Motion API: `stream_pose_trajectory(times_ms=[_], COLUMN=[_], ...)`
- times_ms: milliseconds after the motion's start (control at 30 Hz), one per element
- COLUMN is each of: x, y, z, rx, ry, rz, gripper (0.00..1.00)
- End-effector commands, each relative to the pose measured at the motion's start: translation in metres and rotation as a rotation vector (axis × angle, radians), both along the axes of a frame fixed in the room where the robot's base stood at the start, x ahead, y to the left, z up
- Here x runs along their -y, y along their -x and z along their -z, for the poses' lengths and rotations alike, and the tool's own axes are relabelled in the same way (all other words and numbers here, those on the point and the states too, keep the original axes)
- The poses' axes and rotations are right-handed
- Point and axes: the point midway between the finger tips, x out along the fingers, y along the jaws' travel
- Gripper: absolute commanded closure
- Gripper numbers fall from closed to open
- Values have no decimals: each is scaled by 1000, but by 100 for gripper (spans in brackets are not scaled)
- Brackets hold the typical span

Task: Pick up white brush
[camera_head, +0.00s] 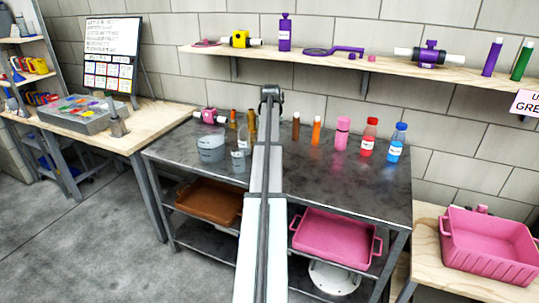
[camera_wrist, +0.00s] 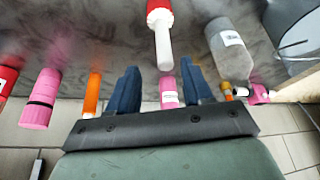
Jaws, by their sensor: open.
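In the wrist view, a slim white piece with a red end (camera_wrist: 162,38) lies or stands on the dark metal table (camera_wrist: 115,28) beyond my fingertips. It may be the white brush; I cannot tell for sure. My gripper (camera_wrist: 158,77) is open, with two blue fingers apart and nothing held. A pink labelled item (camera_wrist: 168,92) shows between the fingers, farther off. In the head view, my arm runs up the middle and hides that part of the metal table (camera_head: 325,195). My fingers are not visible there.
Pink (camera_head: 342,133), red (camera_head: 368,138) and blue (camera_head: 396,142) bottles stand right of my arm. A clear bucket (camera_head: 211,147) and a cup (camera_head: 239,160) stand left. A wall shelf (camera_head: 375,65) overhangs the back. Bare table lies at the front right.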

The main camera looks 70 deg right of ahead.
Motion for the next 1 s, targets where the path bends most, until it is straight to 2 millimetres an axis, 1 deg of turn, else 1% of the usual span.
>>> stream_pose_trajectory(times_ms=[100,367,567,700,800,967,1000], x=[3,6,14,20,21,21,21], y=[-2,-5,-14,-16,-16,-16,-16], z=[8,18,39,54,58,58,58], rx=[0,-1,-1,0,0,0,0], ry=[1,-1,-1,0,1,1,1], rz=[0,-1,-1,-1,-1,0,0], gripper=[50,50,50,50,50,50,52])
